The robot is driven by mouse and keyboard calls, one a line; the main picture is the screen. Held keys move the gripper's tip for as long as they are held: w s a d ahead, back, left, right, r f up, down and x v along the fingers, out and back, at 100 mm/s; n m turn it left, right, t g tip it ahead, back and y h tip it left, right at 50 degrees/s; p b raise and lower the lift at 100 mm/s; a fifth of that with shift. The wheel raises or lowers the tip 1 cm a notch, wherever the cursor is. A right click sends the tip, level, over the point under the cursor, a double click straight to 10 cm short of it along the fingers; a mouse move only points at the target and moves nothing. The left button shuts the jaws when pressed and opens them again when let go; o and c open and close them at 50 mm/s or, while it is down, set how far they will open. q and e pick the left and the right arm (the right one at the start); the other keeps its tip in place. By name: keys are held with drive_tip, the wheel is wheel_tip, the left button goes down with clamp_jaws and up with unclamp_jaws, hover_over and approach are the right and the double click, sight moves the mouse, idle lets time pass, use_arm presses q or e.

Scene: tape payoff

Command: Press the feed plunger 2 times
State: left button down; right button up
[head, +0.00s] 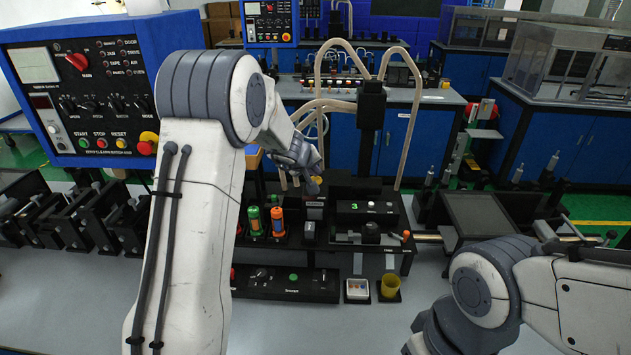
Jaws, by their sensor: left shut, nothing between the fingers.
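My left arm rises from the bottom of the head view and bends over. My left gripper (312,186) is shut and empty, pointing down over the back of the black station, left of its display panel (368,207). The panel shows a green 3 and a small white button. In front of it is a dark rounded knob (371,231) on a black block. It may be the feed plunger, but I cannot tell for sure. The gripper is above and left of this knob, apart from it. My right arm shows at the lower right; its gripper is out of view.
Green-and-orange cylinders (254,221) stand left of the panel. A white tray (357,290) and a yellow cup (390,285) sit at the front. A black post (371,115) with beige hoses rises behind. The grey tabletop at front centre is clear.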

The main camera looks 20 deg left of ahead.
use_arm(q)
drive_tip(key=shift+f+b, duration=1.3)
drive_tip(key=shift+b, duration=0.1)
idle(1.3)
drive_tip(key=shift+r, duration=0.15)
idle(0.3)
drive_tip(key=shift+r+p, duration=1.45)
drive_tip(key=shift+r, duration=0.15)
wheel_tip(320, 180, up, 5)
drive_tip(key=p, duration=0.4)
drive_tip(key=shift+p, duration=0.3)
